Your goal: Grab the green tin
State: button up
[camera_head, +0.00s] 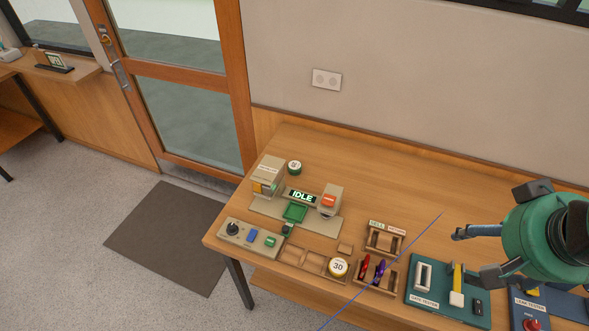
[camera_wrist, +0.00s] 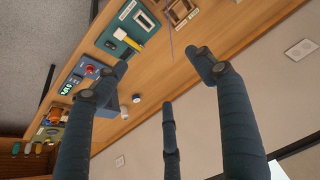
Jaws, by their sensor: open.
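A small round tin with a pale lid and what looks like a dark green side (camera_head: 294,167) stands at the back left of the wooden table, behind the IDLE display. It is small, so its colour is hard to make out. Another round tin, with a yellowish side and "30" on its lid (camera_head: 338,267), sits at the front by a wooden tray. My gripper (camera_head: 485,238) is open and empty above the right part of the table, well to the right of both tins. In the wrist view its three fingers (camera_wrist: 160,75) are spread, with nothing between them.
A beige machine (camera_head: 268,177) and the IDLE display (camera_head: 302,196) stand just in front of the green-sided tin. A control box (camera_head: 252,240), wooden racks (camera_head: 385,238) and a teal tester panel (camera_head: 448,290) line the front. The table's back middle is clear.

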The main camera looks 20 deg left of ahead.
jog(key=w+a+r+g+p, duration=0.15)
jog(key=w+a, duration=0.25)
jog(key=w, duration=0.4)
jog(key=w+a+r+p, duration=0.2)
jog(key=w+a, duration=0.3)
jog(key=w, duration=0.2)
jog(key=w+a+r+g+p, duration=0.1)
jog(key=w+a, duration=0.3)
jog(key=w, duration=0.4)
jog(key=m+g+p, duration=0.2)
jog(key=g+p, duration=0.1)
jog(key=p, duration=0.5)
send_over(295, 164)
notch_tip(295, 164, down, 30)
jog(key=shift+f, duration=0.2)
jog(key=shift+f, duration=4.2)
